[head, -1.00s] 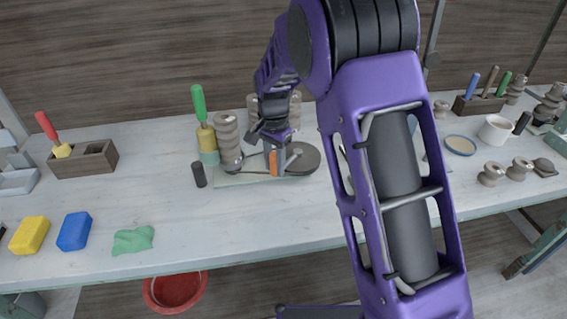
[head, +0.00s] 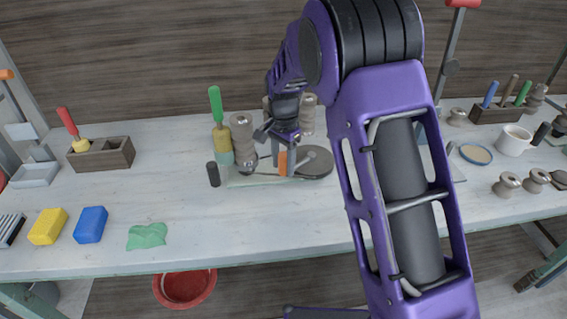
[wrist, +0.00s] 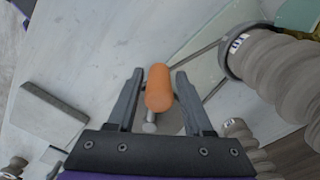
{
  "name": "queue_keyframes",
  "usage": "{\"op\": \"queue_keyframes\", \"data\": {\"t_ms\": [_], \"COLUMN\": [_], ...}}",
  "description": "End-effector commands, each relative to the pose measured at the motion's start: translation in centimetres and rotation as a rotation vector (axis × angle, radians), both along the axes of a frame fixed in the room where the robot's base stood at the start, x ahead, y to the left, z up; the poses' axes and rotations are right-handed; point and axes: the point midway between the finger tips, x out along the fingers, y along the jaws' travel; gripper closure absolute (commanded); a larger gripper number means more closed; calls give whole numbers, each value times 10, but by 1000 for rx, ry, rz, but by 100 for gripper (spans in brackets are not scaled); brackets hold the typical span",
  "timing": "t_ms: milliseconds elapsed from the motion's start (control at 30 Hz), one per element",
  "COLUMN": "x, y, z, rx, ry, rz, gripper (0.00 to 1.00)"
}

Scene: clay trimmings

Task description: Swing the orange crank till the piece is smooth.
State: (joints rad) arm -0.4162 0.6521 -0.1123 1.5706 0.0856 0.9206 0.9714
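The orange crank handle (head: 283,163) stands upright beside a dark round disc (head: 317,163) on a pale green base plate (head: 238,181). A grey ribbed clay piece (head: 242,135) stands at the left end of that plate; a ribbed piece (wrist: 280,78) also shows large at the right of the wrist view. My gripper (head: 280,157) is down at the handle. In the wrist view my gripper (wrist: 159,73) has its fingers on either side of the orange handle (wrist: 159,88), with gaps on both sides. The handle's foot is partly hidden.
A green-handled tool in a holder (head: 220,138) and a dark cylinder (head: 213,174) stand left of the plate. More ribbed pieces (head: 308,115) stand behind. Sponges (head: 90,225) and a green cloth (head: 147,236) lie at the front left.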

Motion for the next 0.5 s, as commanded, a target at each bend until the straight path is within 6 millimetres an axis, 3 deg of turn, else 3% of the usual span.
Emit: {"op": "queue_keyframes", "data": {"t_ms": [367,500], "x": [-1,0], "y": [0,0], "z": [0,14], "rx": [-1,1], "ry": [2,-1], "rz": [-1,-1], "gripper": [36,36]}}
